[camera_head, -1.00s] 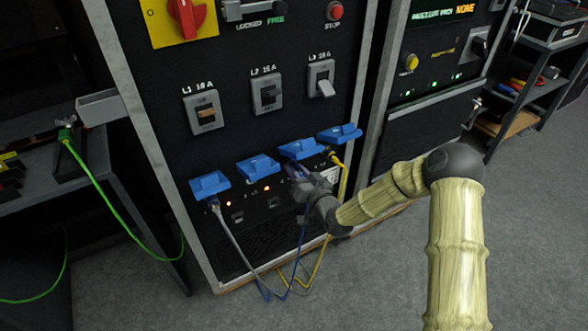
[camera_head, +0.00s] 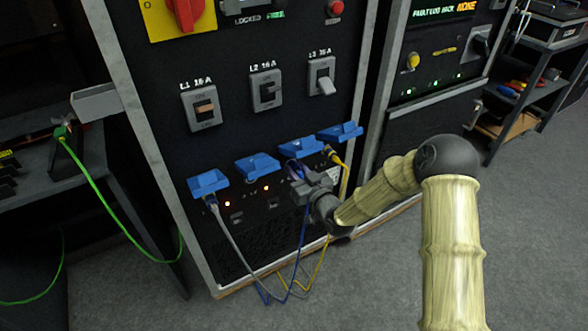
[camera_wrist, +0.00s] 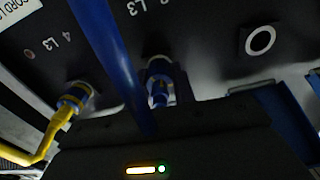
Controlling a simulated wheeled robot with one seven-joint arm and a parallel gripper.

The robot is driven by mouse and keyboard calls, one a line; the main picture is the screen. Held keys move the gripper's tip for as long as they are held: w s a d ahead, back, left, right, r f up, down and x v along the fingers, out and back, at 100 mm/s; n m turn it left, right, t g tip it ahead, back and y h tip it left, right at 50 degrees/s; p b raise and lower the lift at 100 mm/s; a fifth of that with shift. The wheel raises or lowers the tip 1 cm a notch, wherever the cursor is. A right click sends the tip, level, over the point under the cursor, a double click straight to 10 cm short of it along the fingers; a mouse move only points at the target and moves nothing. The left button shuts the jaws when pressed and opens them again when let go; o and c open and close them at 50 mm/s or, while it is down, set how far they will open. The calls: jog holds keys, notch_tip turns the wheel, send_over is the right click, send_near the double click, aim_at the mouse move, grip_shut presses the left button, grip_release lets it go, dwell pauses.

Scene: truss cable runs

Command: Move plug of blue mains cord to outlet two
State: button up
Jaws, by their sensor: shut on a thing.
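My gripper (camera_head: 297,173) is at the third blue-lidded outlet from the left and is shut on the plug of the blue cord. In the wrist view the blue plug (camera_wrist: 160,84) is at the outlet marked L3, lined up with it; how deep it sits I cannot tell. The blue cord (camera_head: 303,236) hangs from the gripper toward the floor and crosses the wrist view as a thick band (camera_wrist: 103,40). Outlet two, second from the left, has a blue lid (camera_head: 257,165) and no cord at it.
A grey cord (camera_head: 227,240) runs from the first outlet. A yellow plug (camera_wrist: 73,101) sits in outlet four, close beside my gripper, and its cord (camera_head: 343,185) hangs down. A green cord (camera_head: 105,200) hangs at the left bench. The floor at right is clear.

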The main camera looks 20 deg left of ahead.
jog(key=shift+s+d, duration=0.15)
dwell(0.5)
jog(key=shift+v, duration=2.15)
jog(key=s+a+m+b, duration=0.1)
jog(key=s+a+b, duration=0.4)
jog(key=s+b, duration=0.3)
jog(key=s, duration=0.3)
jog(key=shift+a, duration=0.4)
jog(key=shift+s+a, duration=0.1)
jog(key=p+x, duration=0.1)
jog(key=x, duration=0.5)
